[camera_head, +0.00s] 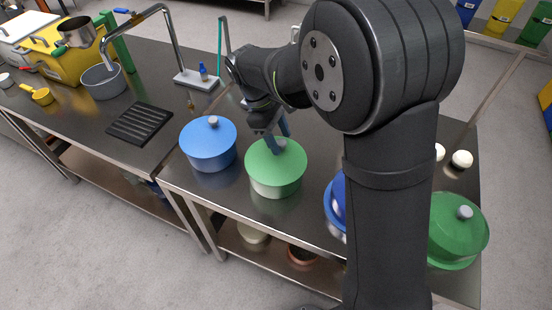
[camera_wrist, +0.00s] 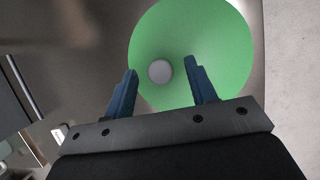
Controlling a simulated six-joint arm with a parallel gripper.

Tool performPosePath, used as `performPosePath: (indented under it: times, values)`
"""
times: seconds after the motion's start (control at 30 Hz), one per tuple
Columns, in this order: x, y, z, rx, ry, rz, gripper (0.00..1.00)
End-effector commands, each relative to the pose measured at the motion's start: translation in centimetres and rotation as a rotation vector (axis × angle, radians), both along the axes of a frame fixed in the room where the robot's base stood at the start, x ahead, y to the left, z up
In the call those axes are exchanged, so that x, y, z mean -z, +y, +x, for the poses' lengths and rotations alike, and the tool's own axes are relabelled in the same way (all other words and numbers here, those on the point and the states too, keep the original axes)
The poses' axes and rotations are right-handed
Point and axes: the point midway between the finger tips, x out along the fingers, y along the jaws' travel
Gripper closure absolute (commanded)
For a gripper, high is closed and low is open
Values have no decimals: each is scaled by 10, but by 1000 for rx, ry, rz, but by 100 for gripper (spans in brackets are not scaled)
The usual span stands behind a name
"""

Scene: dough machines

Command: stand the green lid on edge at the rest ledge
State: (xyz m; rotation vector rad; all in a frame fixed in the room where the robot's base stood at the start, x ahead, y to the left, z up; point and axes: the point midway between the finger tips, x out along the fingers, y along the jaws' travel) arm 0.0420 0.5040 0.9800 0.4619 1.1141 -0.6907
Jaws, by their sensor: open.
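My gripper (camera_head: 277,138) is over this lid, pointing down. In the wrist view its two blue fingers (camera_wrist: 160,68) are apart, with the knob (camera_wrist: 160,71) between their tips and no finger visibly pressing on it. Whether the tips are level with the knob or above it, I cannot tell. The rest ledge cannot be made out; my arm hides part of the table.
A blue lidded pot (camera_head: 208,145) stands close left of the green one. A blue piece (camera_head: 337,205) is partly hidden behind my arm. A darker green lidded pot (camera_head: 457,228) is at the right, with white balls (camera_head: 461,159) behind. A black rack (camera_head: 140,123) lies on the left counter.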

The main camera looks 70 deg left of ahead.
Motion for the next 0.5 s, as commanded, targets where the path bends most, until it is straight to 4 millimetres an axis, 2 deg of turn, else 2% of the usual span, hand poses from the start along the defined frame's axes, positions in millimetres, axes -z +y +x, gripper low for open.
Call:
performPosePath:
  times: [0.27,0.5]
  values:
    - [3,-1,1,0,0,0,48]
    - [3,-1,1,0,0,0,96]
